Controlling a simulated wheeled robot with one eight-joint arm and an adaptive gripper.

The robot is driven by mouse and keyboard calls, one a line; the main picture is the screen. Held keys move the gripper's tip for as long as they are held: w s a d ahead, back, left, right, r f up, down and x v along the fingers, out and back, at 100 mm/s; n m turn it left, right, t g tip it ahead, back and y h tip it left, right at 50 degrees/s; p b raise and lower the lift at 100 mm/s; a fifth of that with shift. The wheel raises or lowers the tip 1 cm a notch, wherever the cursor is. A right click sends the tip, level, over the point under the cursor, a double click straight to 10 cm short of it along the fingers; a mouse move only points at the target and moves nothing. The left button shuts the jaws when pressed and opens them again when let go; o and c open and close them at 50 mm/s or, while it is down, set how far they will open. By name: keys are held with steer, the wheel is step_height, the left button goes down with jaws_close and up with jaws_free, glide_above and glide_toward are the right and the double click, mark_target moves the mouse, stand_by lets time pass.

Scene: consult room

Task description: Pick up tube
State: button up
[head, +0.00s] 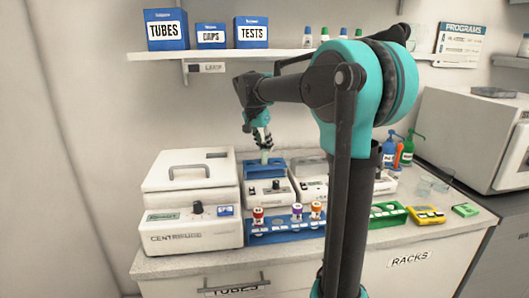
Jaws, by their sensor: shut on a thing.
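My gripper (265,148) is shut on a small pale tube (265,158), held upright above the blue-and-white device (268,187) behind the blue rack. The tube's lower end is close to the device's top; I cannot tell whether they touch. The blue rack (284,233) at the counter's front holds tubes with red (258,211), purple (297,210) and orange-red (316,208) caps.
A white centrifuge (190,200) stands on the left of the counter. A green rack (388,214), a yellow device (427,215) and bottles (408,148) are on the right. A shelf (170,55) with blue boxes runs above. My arm hides part of the middle.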

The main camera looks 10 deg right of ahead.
step_height(320, 180, up, 4)
steer(key=shift+f, duration=0.1)
steer(key=s, duration=1.8)
